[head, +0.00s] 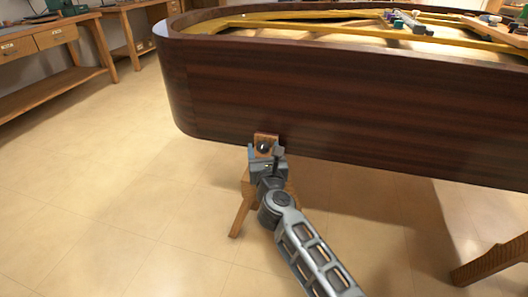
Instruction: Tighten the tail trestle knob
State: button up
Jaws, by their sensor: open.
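The tail trestle (239,216) is a wooden stand under the rounded end of the piano, with splayed legs on the floor. A dark round knob (263,146) shows against the small wooden block (266,135) at its top, just below the piano rim. My gripper (264,152) is open at the knob, with one finger to its left and one to its right in the picture. I cannot tell whether the fingers touch the knob. My gripper and wrist hide the lower part of the knob and much of the trestle's middle.
The dark brown piano case (330,95) spans the upper picture, with tools (405,22) lying on top. Another wooden trestle (492,262) stands at the lower right. Workbenches (45,45) line the left wall. The tiled floor (110,170) on the left is clear.

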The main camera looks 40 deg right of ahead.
jog(key=shift+w, duration=0.1)
jog(key=c, duration=1.1)
